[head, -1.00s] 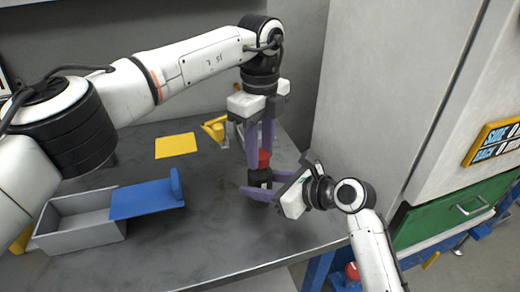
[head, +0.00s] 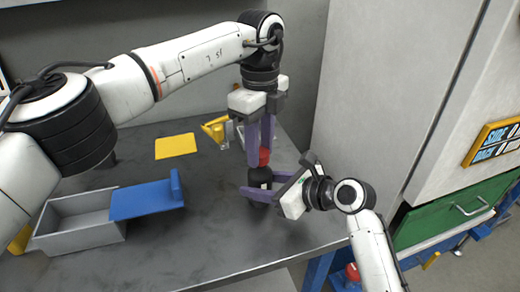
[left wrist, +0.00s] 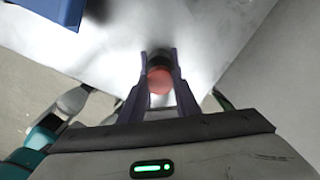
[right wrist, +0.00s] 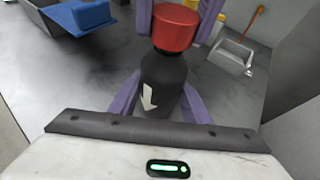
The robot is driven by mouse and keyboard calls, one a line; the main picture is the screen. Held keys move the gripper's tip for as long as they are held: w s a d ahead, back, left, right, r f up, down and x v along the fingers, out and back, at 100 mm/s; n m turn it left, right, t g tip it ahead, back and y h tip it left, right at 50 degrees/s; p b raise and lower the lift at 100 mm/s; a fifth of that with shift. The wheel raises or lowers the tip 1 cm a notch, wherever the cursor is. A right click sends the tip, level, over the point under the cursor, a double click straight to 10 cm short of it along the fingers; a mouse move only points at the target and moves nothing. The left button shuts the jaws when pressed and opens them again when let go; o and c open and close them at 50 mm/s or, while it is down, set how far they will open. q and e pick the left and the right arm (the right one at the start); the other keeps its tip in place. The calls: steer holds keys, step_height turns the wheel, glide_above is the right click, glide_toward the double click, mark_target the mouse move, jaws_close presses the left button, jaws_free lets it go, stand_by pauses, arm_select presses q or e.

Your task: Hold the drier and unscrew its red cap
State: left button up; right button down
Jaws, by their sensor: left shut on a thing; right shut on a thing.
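The drier (right wrist: 165,88) is a black bottle with a white arrow mark, standing roughly upright in the right wrist view. My right gripper (head: 258,192) is shut on its black body from the side. The red cap (right wrist: 175,27) sits on top of the drier. My left gripper (head: 260,150) comes down from above, shut on the red cap, with one purple finger on each side. In the left wrist view the red cap (left wrist: 160,80) lies between the fingertips. In the head view the fingers partly hide the cap. I cannot tell whether there is a gap below the cap.
A grey tray (head: 75,240) with a blue flap (head: 145,200) stands at the left of the dark table (head: 215,240). A yellow sheet (head: 176,146) lies at the back. A yellow item (head: 214,130) stands near the left gripper. A large light cabinet (head: 390,80) bounds the right side.

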arm_select(q)
steer(key=shift+r, duration=0.7)
steer(key=shift+r, duration=2)
arm_select(e)
steer(key=c, duration=0.9)
jaws_free()
